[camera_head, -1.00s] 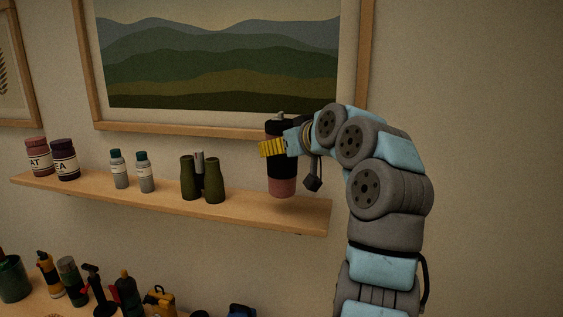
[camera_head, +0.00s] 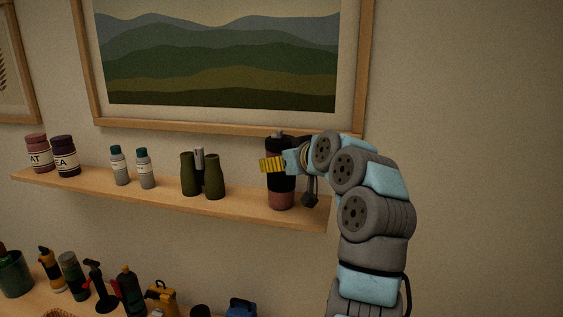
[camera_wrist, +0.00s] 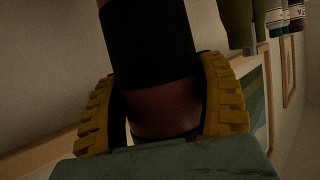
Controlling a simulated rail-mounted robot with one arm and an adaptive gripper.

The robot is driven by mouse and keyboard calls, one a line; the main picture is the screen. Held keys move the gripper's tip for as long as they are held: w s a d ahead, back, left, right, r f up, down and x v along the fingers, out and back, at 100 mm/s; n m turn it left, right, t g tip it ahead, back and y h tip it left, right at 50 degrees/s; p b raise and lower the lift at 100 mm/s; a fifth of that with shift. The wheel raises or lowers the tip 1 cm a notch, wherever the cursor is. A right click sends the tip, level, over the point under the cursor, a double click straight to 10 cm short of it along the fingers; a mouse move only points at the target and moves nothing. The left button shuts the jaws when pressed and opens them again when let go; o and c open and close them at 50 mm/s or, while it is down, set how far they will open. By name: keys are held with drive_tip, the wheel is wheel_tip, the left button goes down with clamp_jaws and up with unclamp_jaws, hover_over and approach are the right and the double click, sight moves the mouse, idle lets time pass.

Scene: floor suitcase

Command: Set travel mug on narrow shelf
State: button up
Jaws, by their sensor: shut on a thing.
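The travel mug (camera_head: 281,199) is a dark cylinder with dusky pink bands and a grey cap. It is upright at the right part of the narrow shelf (camera_head: 240,206), its base at the shelf's top surface; I cannot tell whether it bears on the shelf. My gripper (camera_head: 273,164) has yellow ribbed fingers and is shut around the mug's upper part from the right. In the wrist view the two fingers (camera_wrist: 165,105) lie on either side of the mug (camera_wrist: 165,108), with its black band and a dark pink band between them.
Green binoculars (camera_head: 203,176) stand left of the mug on the shelf, with a gap between. Farther left are two small bottles (camera_head: 132,168) and two labelled jars (camera_head: 51,156). A framed picture (camera_head: 220,60) hangs above. A lower surface holds several bottles and tools.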

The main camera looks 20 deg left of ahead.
drive_tip(key=shift+f, duration=0.2)
drive_tip(key=o, duration=1.2)
drive_tip(key=shift+o, duration=0.2)
drive_tip(key=b+v, duration=0.2)
drive_tip(key=v, duration=1)
drive_tip(key=shift+r, duration=0.25)
drive_tip(key=shift+w, duration=0.1)
